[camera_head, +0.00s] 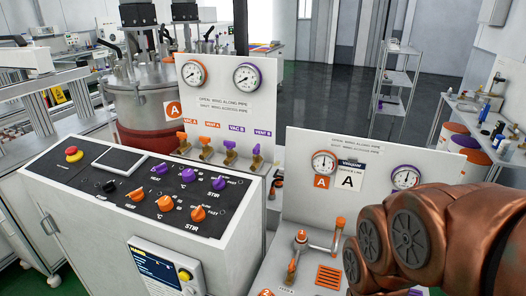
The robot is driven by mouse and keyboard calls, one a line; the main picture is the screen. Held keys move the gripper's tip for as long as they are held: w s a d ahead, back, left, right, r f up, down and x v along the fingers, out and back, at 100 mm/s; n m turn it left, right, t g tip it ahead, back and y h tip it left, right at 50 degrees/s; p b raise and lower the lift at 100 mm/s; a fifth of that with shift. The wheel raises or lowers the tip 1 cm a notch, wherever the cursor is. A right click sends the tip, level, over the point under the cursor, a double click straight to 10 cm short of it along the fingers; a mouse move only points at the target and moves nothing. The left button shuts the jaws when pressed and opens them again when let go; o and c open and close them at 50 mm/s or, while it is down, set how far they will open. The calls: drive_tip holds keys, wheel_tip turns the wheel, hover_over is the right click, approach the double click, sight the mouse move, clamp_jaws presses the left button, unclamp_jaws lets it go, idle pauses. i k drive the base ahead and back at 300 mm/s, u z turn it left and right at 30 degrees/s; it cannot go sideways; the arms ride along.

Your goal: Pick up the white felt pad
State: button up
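I cannot make out a white felt pad in this view. My copper-coloured arm fills the lower right corner and covers part of the right gauge panel and what lies below it. My gripper is not in view.
A control console (128,210) with purple and orange knobs stands at the left. Behind it are a gauge panel (222,105) with valves and a steel vessel (142,108). A second gauge panel (315,205) stands right of centre. A shelf trolley (398,78) and cluttered bench (465,104) stand farther back, with open floor (320,100) between.

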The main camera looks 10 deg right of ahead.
sight(281, 173)
drive_tip(key=u, duration=1.9)
drive_tip(key=k, duration=2.05)
drive_tip(key=z, duration=2.55)
drive_tip(key=i, duration=3.7)
drive_tip(key=u, duration=0.55)
